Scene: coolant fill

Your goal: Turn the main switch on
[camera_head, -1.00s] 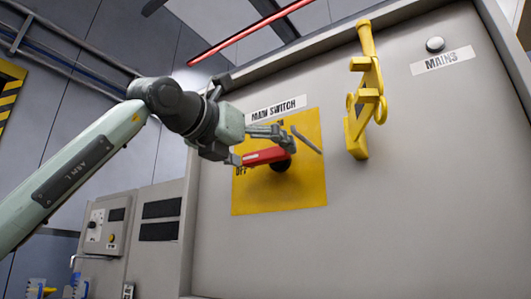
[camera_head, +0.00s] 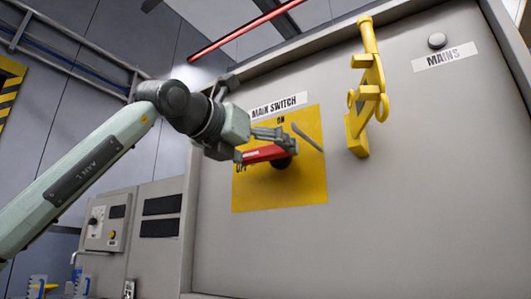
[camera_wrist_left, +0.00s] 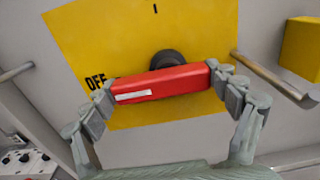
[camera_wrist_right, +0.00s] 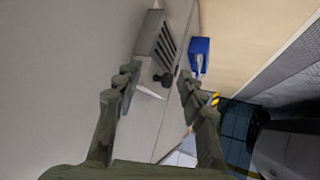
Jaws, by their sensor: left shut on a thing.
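The main switch is a red bar handle (camera_head: 265,153) on a dark round hub, mounted on a yellow plate (camera_head: 285,195) marked ON and OFF. The handle's left end lies by the OFF mark. In the left wrist view the red handle (camera_wrist_left: 165,83) spans between my fingers, with a small white label on it. My left gripper (camera_wrist_left: 168,92) is shut on the handle, one finger at each end. In the head view the left gripper (camera_head: 262,145) partly covers the handle. In the right wrist view my right gripper (camera_wrist_right: 156,82) is open and empty.
A yellow bracket-like fitting (camera_head: 366,90) sticks out from the cabinet (camera_head: 420,200), right of the switch plate. A grey round lamp (camera_head: 437,41) sits above the MAINS label. A smaller control box (camera_head: 108,222) is at lower left. The cabinet front below the plate is clear.

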